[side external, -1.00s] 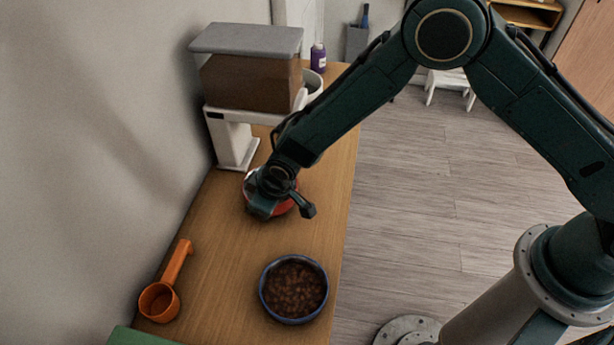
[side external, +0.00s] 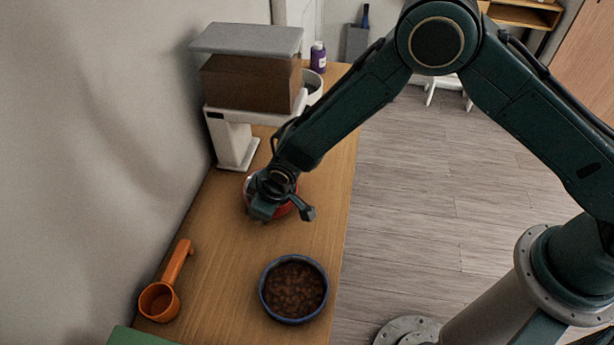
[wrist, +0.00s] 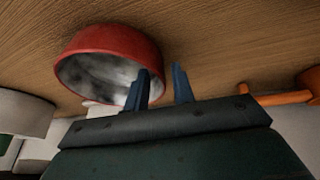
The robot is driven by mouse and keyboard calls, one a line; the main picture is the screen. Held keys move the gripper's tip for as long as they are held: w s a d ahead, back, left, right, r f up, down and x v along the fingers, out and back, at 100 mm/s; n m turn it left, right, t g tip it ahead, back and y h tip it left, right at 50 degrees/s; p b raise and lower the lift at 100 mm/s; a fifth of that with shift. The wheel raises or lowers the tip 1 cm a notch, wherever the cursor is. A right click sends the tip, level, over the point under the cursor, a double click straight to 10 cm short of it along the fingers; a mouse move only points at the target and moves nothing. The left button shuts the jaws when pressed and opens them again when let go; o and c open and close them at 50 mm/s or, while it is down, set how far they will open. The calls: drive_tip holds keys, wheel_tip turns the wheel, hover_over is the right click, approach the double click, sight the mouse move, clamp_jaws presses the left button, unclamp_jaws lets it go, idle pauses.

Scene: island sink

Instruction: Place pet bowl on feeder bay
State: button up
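A red bowl (side external: 285,209) with a shiny metallic inside stands on the wooden counter, mostly covered by my gripper (side external: 283,206) in the side view. In the wrist view the red bowl (wrist: 112,40) is at upper left. My gripper (wrist: 161,70) is open there, with a gap between its two blue fingers. One finger overlaps the bowl's inside and the other is just outside the rim; I cannot tell whether they touch it. The feeder (side external: 232,138), with a grey lid, brown hopper and white stand, is behind the bowl against the wall. Its bay is not clearly visible.
A blue bowl (side external: 293,319) of brown kibble stands nearer the camera. An orange scoop (side external: 174,270) lies to the left by the wall. A purple bottle (side external: 318,57) and a white container (side external: 313,88) are behind the feeder. The counter's right edge is close to the bowls.

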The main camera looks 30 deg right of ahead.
drive_tip(key=shift+r, duration=0.15)
drive_tip(key=v, duration=1.2)
drive_tip(key=shift+d, duration=0.1)
idle(0.6)
